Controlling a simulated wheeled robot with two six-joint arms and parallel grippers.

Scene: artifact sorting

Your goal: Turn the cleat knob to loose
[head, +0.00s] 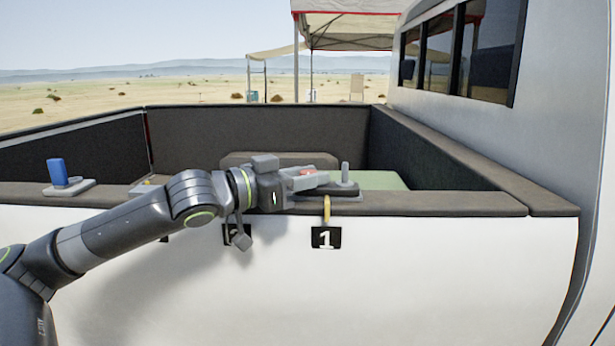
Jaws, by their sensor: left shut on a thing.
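My left gripper (318,179) reaches over the truck bed's near rail from the left. It is shut on a small orange-red knob (306,172), mostly hidden between the fingers. The knob is at the left side of a dark cleat base (343,189) with an upright grey post (345,173). The knob's exact angle cannot be told. A yellow strap (327,207) hangs from the rail beneath the cleat, above a black tag marked 1 (326,238). A second cleat with an upright blue knob (57,172) stands on the rail at the far left. My right gripper is not in view.
The near rail (450,204) is clear to the right of the cleat. Another dark tag (237,235) hangs partly behind my wrist. A green surface (375,180) lies inside the bed. The white cab wall (560,120) rises at the right.

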